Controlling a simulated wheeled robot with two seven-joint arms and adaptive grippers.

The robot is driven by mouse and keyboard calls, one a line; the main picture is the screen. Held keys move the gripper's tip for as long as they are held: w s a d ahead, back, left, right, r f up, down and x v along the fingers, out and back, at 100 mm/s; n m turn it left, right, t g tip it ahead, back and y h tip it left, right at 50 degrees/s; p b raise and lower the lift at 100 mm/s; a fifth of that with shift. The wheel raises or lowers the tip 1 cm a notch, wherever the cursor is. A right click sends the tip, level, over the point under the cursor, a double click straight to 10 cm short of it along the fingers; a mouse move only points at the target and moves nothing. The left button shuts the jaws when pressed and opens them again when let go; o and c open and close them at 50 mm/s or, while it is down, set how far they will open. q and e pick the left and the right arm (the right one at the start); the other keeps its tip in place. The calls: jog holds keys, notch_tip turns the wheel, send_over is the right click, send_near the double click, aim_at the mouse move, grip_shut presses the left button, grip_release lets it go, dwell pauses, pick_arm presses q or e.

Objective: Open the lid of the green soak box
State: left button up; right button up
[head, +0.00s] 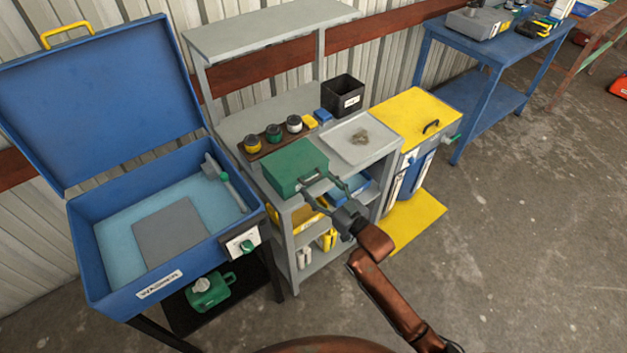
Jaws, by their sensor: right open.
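The green soak box (294,163) sits on the grey workbench in the middle of the head view, with its lid down. A handle (311,178) shows on its front right side. My right gripper (328,194) is open just in front of the box, its fingers close to the handle. I cannot tell whether a finger touches the handle. The rusty brown right arm comes in from the lower right. My left gripper does not show.
A blue washer (113,282) with its lid raised stands at the left. Several jars (274,133), a grey tray (358,153) and a black bin (342,95) are on the bench. A yellow-lidded bin (418,115) stands at its right.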

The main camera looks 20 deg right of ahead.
aim_at(314, 179)
jog(key=shift+x, duration=1.6)
